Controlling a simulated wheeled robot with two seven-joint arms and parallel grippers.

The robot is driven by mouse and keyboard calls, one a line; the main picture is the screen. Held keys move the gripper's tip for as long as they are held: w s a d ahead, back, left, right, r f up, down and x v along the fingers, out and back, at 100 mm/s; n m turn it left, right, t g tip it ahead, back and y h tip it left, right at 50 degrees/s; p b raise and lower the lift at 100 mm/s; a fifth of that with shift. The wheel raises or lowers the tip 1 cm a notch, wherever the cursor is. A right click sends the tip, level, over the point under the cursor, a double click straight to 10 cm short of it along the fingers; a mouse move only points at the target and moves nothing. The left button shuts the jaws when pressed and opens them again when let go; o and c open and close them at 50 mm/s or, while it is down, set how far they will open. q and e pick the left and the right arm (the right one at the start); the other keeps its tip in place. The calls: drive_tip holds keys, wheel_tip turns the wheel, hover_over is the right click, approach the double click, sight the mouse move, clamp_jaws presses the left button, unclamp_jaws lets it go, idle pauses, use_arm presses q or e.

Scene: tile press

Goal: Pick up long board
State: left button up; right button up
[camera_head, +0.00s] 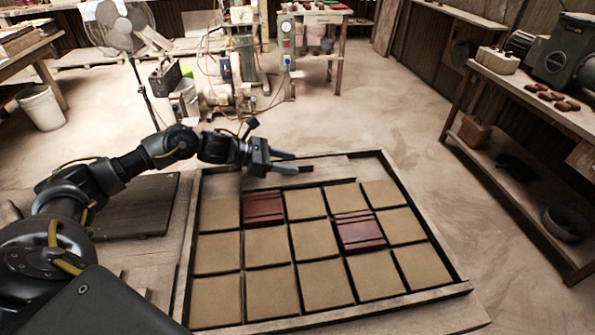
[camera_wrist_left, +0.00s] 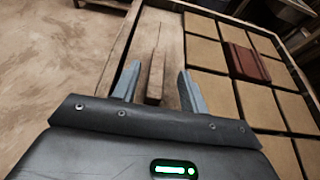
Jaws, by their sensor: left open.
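The long board is a narrow wooden strip (camera_head: 318,171) lying along the far side of the wooden tray, beyond the tan tiles. In the left wrist view the board (camera_wrist_left: 155,72) runs away from me, with its near end between the fingers. My left gripper (camera_head: 286,162) is open at the far left part of the tray. In the left wrist view its two fingers (camera_wrist_left: 158,86) stand apart on either side of the board. Whether they touch it I cannot tell. My right gripper is not in view.
The tray (camera_head: 420,218) holds rows of tan tiles (camera_head: 320,284) and two ridged dark red tiles (camera_head: 264,207), (camera_head: 360,230). A workbench (camera_head: 520,95) stands at the right and a fan (camera_head: 113,27) at the back left.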

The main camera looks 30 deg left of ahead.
sight(301, 164)
use_arm(q)
drive_tip(key=p+x, duration=0.1)
drive_tip(key=x, duration=0.2)
drive_tip(key=shift+w+d, duration=0.2)
drive_tip(key=shift+w, duration=0.1)
drive_tip(key=shift+w+d+f, duration=0.25)
drive_tip(key=shift+f, duration=0.05)
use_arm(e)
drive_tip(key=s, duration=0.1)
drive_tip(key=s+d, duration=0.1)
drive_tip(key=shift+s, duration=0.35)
use_arm(q)
drive_tip(key=shift+r, duration=0.1)
clamp_jaws()
